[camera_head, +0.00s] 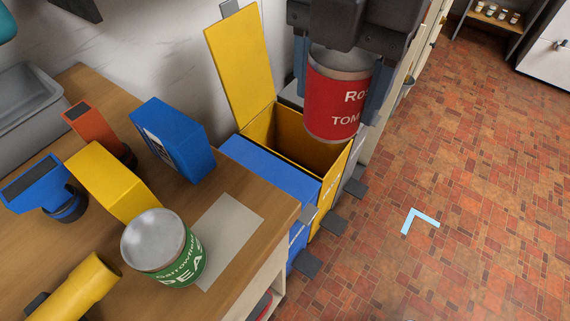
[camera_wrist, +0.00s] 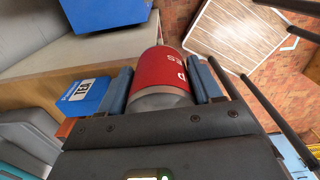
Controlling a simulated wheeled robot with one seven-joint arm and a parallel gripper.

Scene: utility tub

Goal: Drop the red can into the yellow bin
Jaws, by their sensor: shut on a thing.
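My gripper (camera_head: 340,84) is shut on the red can (camera_head: 336,113), one blue finger on each side of it. The can's label reads in part "TOM". In the head view the can hangs upright, overlapping the right part of the yellow bin's opening. The yellow bin (camera_head: 239,62) stands on the floor with its lid raised against the wall; its inside looks empty where I can see it. The can hides part of the bin's rim. In the wrist view the red can (camera_wrist: 163,72) sits between the fingers (camera_wrist: 160,85).
A blue bin (camera_head: 265,168) with a closed lid stands between the yellow bin and the wooden counter (camera_head: 262,200). On the counter are a green pea can (camera_head: 165,247), a blue box (camera_head: 172,139), a yellow box (camera_head: 112,181) and several tools. Open tiled floor lies right.

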